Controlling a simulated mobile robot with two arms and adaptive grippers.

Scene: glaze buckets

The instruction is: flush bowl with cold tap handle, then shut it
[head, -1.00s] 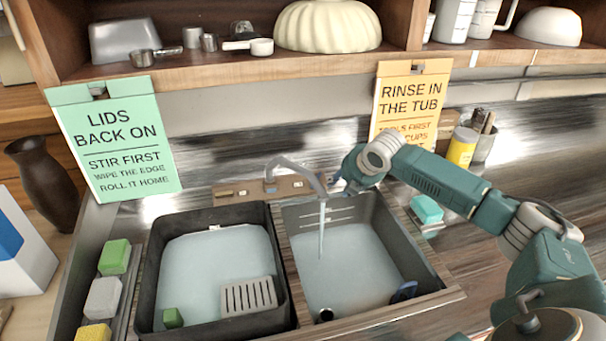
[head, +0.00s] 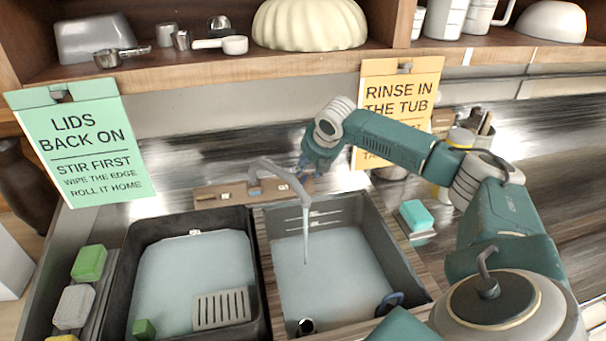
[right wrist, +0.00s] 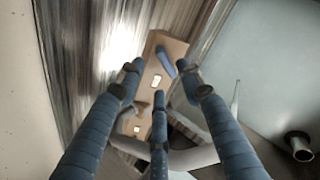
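The grey tap (head: 275,175) stands on a wooden block behind the right basin, and a thin stream of water (head: 306,237) runs from its spout. The right basin (head: 400,255), apparently the bowl, holds pale water. In the right wrist view, a blue handle (right wrist: 166,62), apparently the cold one, sits on the wooden block (right wrist: 150,95). My right gripper (head: 312,172) is behind the tap spout in the head view. In the wrist view its three fingers (right wrist: 158,72) are spread open around the near side of the handle; I cannot tell whether any touches it. My left gripper is not in view.
A black tub (head: 128,265) with water and a grey grate (head: 221,308) stands left of the basin. A teal sponge (head: 416,214) lies to its right. A shelf (head: 200,68) overhangs the back.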

